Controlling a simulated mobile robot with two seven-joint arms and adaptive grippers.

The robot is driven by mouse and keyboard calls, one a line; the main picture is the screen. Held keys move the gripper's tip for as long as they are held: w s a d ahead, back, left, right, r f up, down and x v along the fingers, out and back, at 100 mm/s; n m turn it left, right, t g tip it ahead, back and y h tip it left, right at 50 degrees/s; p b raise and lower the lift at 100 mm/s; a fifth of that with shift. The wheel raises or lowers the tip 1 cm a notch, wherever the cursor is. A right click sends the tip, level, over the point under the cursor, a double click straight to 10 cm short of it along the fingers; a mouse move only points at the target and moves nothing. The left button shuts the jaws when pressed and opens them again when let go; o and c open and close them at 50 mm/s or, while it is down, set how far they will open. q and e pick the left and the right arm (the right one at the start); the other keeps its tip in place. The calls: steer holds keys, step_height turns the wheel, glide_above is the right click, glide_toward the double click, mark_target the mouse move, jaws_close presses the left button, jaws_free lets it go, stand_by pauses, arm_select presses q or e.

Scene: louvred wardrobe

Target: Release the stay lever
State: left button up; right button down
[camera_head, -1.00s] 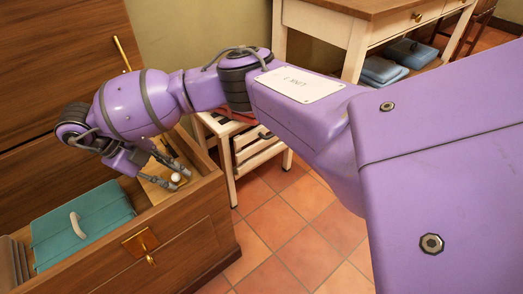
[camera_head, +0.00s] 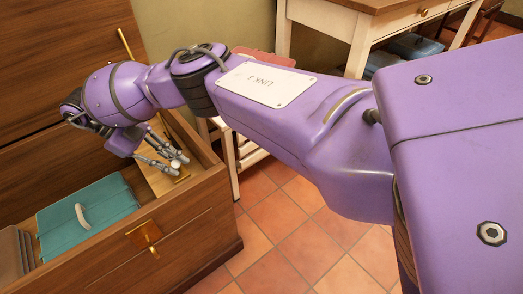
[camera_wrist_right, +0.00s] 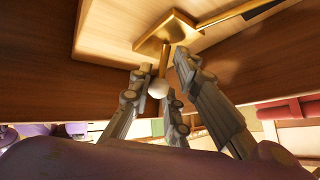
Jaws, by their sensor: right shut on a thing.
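The stay lever shows in the right wrist view as a short brass stem with a pale round knob (camera_wrist_right: 158,88), standing out from a square brass plate (camera_wrist_right: 168,32). The knob also shows in the head view (camera_head: 176,163), at the inner right end of the open chest. My right gripper (camera_head: 170,161) reaches down into that end from above. In the wrist view its grey fingers (camera_wrist_right: 161,96) are closed in around the knob and stem, with fingers on both sides. The exact contact points are partly hidden. My left gripper is in neither view.
The chest's wooden lid (camera_head: 60,60) stands raised at the back with a brass rod (camera_head: 124,46) beside it. A teal case (camera_head: 75,222) with a pale handle lies inside. The chest's right wall (camera_head: 205,150) is close to my gripper. A white table (camera_head: 350,30) stands behind.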

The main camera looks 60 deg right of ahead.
steer(key=shift+w, duration=0.1)
stand_by(0.3)
steer(key=c, duration=1.9)
jaws_free()
steer(key=shift+w+r, duration=0.1)
steer(key=shift+v, duration=3.75)
